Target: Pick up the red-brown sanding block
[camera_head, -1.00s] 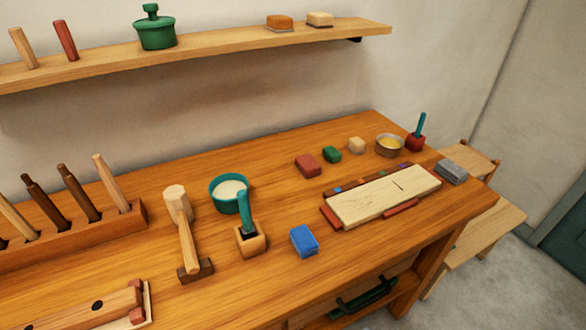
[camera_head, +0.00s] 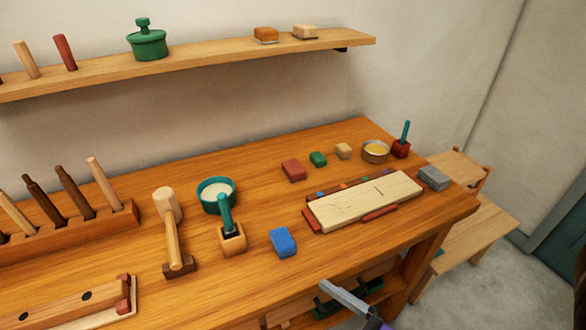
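The red-brown block (camera_head: 293,170) lies on the wooden workbench (camera_head: 120,290), towards its back and right of the middle. It lies left of a small green block (camera_head: 318,159), with bare wood around it. Part of my gripper (camera_head: 345,297), a grey bar with a dark and purple part behind it, shows at the bottom edge in front of the bench. It is well apart from the red-brown block. Most of the gripper is out of the frame, and I cannot see whether it is open or shut.
A pale board (camera_head: 365,200) lies in front of the block. A blue block (camera_head: 283,242), a teal bowl (camera_head: 216,190) and a mallet (camera_head: 170,235) stand nearer. A beige block (camera_head: 343,151) and a metal bowl (camera_head: 375,151) are to the right. A shelf (camera_head: 200,62) hangs above.

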